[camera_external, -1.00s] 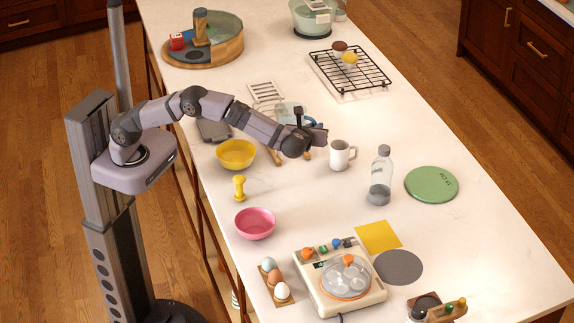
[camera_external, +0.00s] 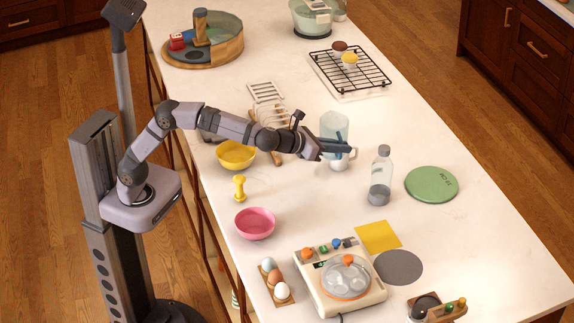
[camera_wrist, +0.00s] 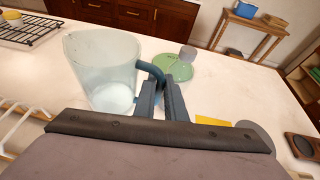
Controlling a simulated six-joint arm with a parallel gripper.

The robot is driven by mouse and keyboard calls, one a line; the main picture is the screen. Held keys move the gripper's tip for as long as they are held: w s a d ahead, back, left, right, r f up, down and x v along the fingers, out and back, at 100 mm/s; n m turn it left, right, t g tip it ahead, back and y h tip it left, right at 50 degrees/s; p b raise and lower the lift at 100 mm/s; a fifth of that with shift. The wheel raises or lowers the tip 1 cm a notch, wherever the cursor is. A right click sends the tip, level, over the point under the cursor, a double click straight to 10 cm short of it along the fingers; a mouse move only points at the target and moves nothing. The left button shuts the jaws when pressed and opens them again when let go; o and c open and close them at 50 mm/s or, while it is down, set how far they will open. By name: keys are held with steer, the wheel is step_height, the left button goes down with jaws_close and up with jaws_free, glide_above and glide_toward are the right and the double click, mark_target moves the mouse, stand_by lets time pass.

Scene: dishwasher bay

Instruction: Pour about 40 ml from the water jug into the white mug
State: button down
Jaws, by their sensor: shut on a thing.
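The clear bluish water jug (camera_external: 334,124) is held up off the counter, roughly upright, in the external view. It fills the left of the wrist view (camera_wrist: 100,62), with a pale patch low in it that could be water or the mug seen through it. My gripper (camera_external: 347,149) is shut on the jug's blue-grey handle (camera_wrist: 152,72); the fingers (camera_wrist: 162,92) show in the wrist view. The white mug (camera_external: 339,164) stands on the counter, partly hidden behind my gripper and the jug. I cannot tell its contents.
A clear bottle (camera_external: 381,178) stands right of the mug, with a green disc (camera_external: 432,184) beyond it. A yellow bowl (camera_external: 236,154) and a pale rack (camera_external: 268,98) are to the left. A black cooling rack (camera_external: 350,70) lies behind.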

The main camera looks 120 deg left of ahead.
step_height(320, 180, up, 3)
steer(key=w+d+m+t+h+b, duration=0.1)
steer(key=d+m+t+h+b, duration=0.15)
steer(key=b, duration=0.25)
step_height(320, 180, down, 14)
steer(key=shift+w+d+r+m, duration=0.15)
steer(key=shift+d+r+m, duration=0.05)
steer(key=shift+m, duration=0.15)
stand_by(0.5)
